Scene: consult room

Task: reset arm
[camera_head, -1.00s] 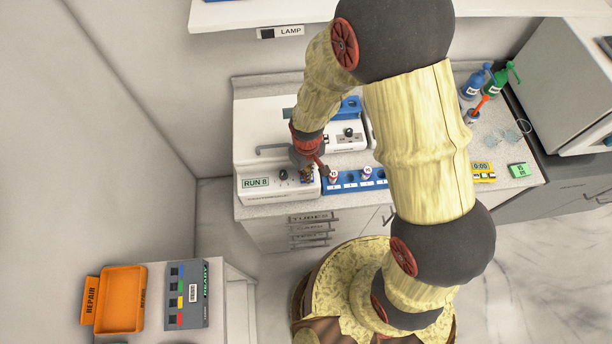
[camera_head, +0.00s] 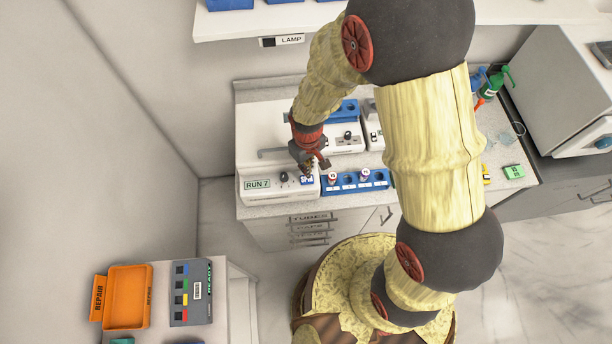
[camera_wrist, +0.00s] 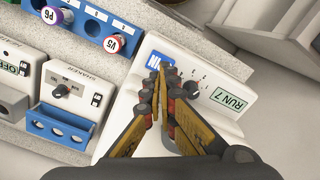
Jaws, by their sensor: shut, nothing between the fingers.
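My gripper (camera_head: 312,168) is at the front of a white machine on the counter. In the wrist view my gripper (camera_wrist: 158,92) has its fingertips together with nothing seen between them. The fingertips are over or near a blue button (camera_wrist: 160,66) on the machine's front panel; I cannot tell whether they touch it. The same blue button (camera_head: 307,181) shows just below the gripper in the head view. Beside it are a black dial (camera_wrist: 192,88) and a green display (camera_wrist: 230,99) reading RUN 7.
A blue rack (camera_head: 375,181) with capped tubes stands right of the machine. A shaker (camera_wrist: 68,90) with a blue holder is nearby. A shelf (camera_head: 230,28) overhangs the counter. An orange REPAIR tray (camera_head: 125,310) lies at lower left.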

